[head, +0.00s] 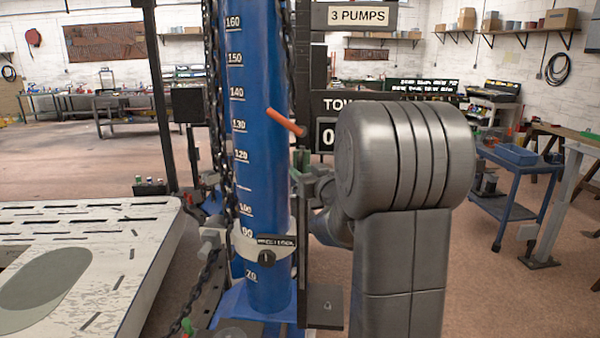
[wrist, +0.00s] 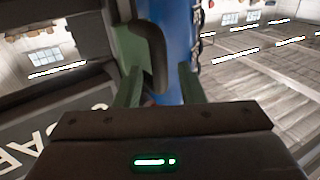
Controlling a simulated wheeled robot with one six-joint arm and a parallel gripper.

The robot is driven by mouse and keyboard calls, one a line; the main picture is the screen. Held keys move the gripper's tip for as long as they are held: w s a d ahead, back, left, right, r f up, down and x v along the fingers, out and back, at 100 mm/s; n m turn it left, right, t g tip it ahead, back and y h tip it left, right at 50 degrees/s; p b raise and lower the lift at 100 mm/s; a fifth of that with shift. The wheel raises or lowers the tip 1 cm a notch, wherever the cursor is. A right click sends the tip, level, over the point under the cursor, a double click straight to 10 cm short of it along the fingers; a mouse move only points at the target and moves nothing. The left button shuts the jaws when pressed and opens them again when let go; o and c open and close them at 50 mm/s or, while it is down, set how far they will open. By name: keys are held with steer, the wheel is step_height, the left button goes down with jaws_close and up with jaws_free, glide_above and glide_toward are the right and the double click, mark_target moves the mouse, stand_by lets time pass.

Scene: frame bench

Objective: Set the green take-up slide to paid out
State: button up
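A green part, which looks like the take-up slide (wrist: 127,45), stands just beyond my fingers in the wrist view, beside a dark curved piece. In the head view a small green patch (head: 301,160) shows at the right side of the blue column (head: 258,130), below an orange rod; I cannot tell if it is the slide or a fingertip. My gripper (wrist: 160,75) has its two dark green fingers spread apart, with no clear contact on either side. In the head view my arm hides much of this area. The slide's setting cannot be read.
A dark chain (head: 222,130) hangs along the numbered column, and a white collar (head: 262,243) rings its lower part. A pale slotted bench (head: 110,240) fills the left front. A blue trolley (head: 515,155) stands at right. The floor behind is partly clear.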

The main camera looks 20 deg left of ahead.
steer(key=b+v, duration=0.1)
steer(key=v, duration=1)
steer(key=shift+b, duration=0.4)
steer(key=p+x, duration=0.3)
steer(key=x, duration=1.1)
steer(key=shift+f, duration=0.35)
steer(key=shift+s+d, duration=0.1)
